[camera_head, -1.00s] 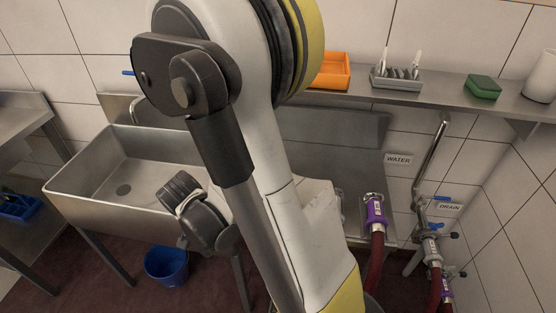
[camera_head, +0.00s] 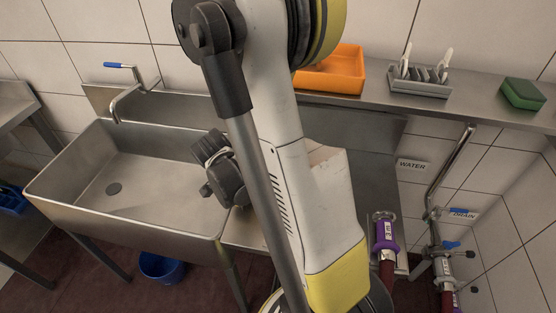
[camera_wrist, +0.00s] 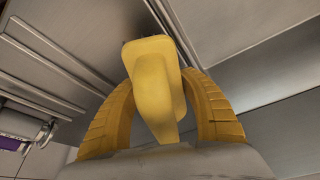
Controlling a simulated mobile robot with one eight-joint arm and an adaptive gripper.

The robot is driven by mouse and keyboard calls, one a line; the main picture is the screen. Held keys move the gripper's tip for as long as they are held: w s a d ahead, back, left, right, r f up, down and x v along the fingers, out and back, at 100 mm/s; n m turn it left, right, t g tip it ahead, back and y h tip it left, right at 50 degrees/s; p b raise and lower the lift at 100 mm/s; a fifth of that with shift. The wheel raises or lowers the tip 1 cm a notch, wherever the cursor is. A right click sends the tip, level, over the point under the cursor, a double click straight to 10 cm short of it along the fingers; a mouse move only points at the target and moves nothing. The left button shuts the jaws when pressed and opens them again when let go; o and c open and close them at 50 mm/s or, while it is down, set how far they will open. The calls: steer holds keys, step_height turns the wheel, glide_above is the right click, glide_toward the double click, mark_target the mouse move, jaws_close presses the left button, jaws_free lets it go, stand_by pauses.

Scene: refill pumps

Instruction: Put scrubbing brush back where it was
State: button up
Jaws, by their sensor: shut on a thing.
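In the wrist view, my gripper (camera_wrist: 161,88) has its two yellow fingers closed around a yellow object, the scrubbing brush (camera_wrist: 154,62). Its broad end points up in the picture, beyond the fingertips, and a few dark bristle tips show at its upper left edge. The rest of the bristle side is hidden. In the head view my arm hides the gripper and the brush. An orange tray (camera_head: 345,75) sits on the wall shelf, partly behind my arm; no brush shows in its visible part.
An empty steel sink (camera_head: 140,175) with a tap (camera_head: 125,97) is at left. A purple-collared hose (camera_head: 386,236) and pipes stand at right. A blue bucket (camera_head: 162,267) is below.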

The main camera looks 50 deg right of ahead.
steer(key=d, duration=0.3)
steer(key=d+b, duration=0.1)
steer(key=d, duration=0.3)
steer(key=w+d, duration=0.1)
steer(key=d, duration=0.3)
steer(key=shift+d+b, duration=0.2)
steer(key=shift+b, duration=0.15)
steer(key=d, duration=0.2)
steer(key=shift+w+d+f+b, duration=0.1)
steer(key=shift+d+b, duration=0.25)
steer(key=shift+b+x, duration=0.6)
steer(key=shift+x, duration=0.35)
steer(key=o, duration=1.4)
steer(key=shift+o, duration=0.2)
